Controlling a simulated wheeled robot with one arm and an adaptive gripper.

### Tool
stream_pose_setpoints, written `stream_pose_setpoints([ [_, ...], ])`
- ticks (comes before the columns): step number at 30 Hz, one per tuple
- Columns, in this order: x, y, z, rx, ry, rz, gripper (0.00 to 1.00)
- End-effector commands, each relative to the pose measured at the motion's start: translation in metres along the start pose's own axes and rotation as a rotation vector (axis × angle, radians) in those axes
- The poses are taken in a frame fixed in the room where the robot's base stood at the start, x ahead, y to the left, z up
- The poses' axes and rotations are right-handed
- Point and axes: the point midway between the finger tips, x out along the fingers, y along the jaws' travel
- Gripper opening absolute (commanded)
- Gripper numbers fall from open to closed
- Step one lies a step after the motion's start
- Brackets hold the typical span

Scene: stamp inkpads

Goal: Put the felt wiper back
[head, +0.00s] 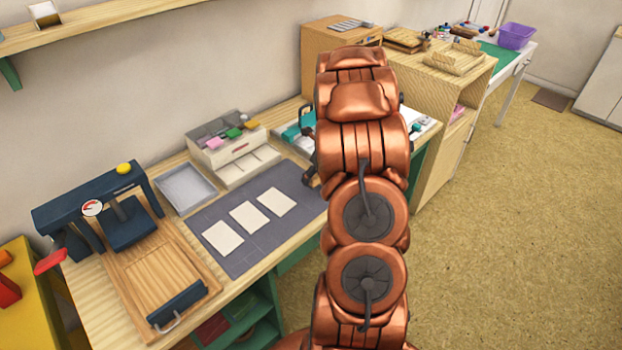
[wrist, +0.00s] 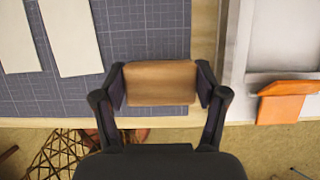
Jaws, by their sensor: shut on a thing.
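My gripper (wrist: 160,88) is shut on a tan, wood-coloured block (wrist: 160,70), which I take to be the felt wiper. Its two dark fingers press on the block's left and right ends. In the wrist view the block lies over the front edge of the dark grid mat (wrist: 145,20); I cannot tell whether it touches the mat. No felt face shows.
Several blank cards (head: 249,217) lie on the mat. A white tray (wrist: 236,60) with an orange piece (wrist: 285,103) is right of the gripper in the wrist view. In the head view, a pad organizer (head: 222,150), grey tray (head: 185,188) and dark press (head: 125,225) stand to the left.

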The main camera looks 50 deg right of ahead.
Motion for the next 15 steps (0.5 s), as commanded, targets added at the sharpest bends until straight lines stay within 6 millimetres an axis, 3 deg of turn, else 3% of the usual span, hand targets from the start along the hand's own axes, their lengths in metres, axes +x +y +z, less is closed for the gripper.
stream_pose_setpoints([
  [6,0.006,0.008,0.011,0.000,-0.001,0.000,0.44],
  [15,0.031,0.009,0.000,0.002,0.001,0.004,0.44],
])
